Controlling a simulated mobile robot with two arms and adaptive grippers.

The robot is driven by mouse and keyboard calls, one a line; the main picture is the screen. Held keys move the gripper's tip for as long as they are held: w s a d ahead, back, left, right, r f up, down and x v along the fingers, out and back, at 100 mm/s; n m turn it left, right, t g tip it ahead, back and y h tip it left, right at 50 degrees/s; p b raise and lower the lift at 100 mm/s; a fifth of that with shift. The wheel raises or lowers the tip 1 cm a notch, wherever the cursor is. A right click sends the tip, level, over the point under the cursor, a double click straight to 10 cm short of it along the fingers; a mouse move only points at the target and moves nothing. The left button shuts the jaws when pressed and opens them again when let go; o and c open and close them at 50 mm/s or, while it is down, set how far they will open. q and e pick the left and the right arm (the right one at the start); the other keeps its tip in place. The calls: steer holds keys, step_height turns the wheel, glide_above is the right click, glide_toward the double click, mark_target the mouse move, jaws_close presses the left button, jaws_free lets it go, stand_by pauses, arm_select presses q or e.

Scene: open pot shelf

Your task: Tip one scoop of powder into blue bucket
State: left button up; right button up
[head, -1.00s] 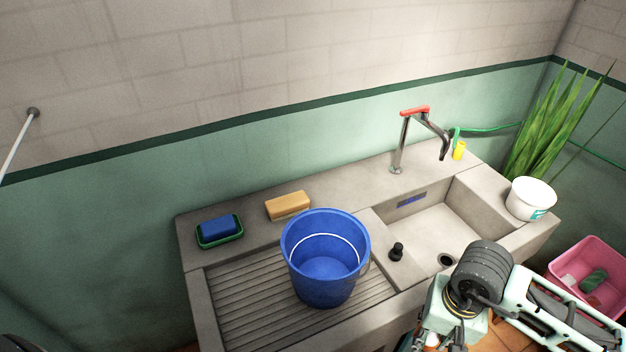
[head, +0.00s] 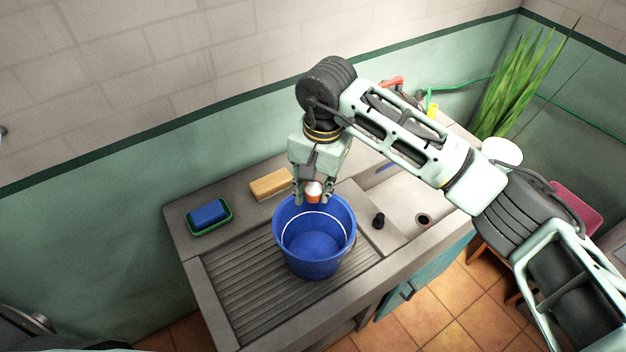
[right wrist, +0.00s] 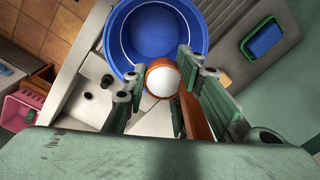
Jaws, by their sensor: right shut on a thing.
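The blue bucket (head: 314,266) stands upright on the ribbed drainboard, its white handle lying across its opening. Its inside looks empty. My right gripper (head: 313,192) points down above the bucket's back rim. It is shut on the orange handle of a scoop (head: 313,198). In the right wrist view the scoop's handle (right wrist: 194,118) runs between the fingers, and its round cup is full of white powder (right wrist: 161,78). The cup looks level and overlaps the rim of the blue bucket (right wrist: 152,35) in that view. My left gripper is not in view.
A blue sponge in a green dish (head: 209,214) and a tan block (head: 270,184) lie on the back ledge. A black plug (head: 378,221) stands beside the sink basin. A white tub (head: 503,152) and pink basin (head: 575,205) are at right. My right arm hides most of the tap.

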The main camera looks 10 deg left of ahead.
steer(key=f+y+b, duration=0.1)
steer(key=d+f+y, duration=0.1)
steer(key=y, duration=0.1)
steer(key=f+y+b, duration=0.1)
steer(key=shift+s+d+f+t+y+b, duration=0.25)
steer(key=shift+d+f+t+y+b, duration=0.05)
steer(key=shift+d+t+b, duration=0.1)
arm_select(q)
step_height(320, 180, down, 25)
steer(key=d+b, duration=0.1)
steer(key=b, duration=2.1)
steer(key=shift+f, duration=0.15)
arm_select(e)
steer(key=y, duration=0.3)
steer(key=f+t+y, duration=0.1)
steer(key=y, duration=0.3)
steer(key=d+f+t+y, duration=0.1)
steer(key=y, duration=0.2)
steer(key=shift+y, duration=0.3)
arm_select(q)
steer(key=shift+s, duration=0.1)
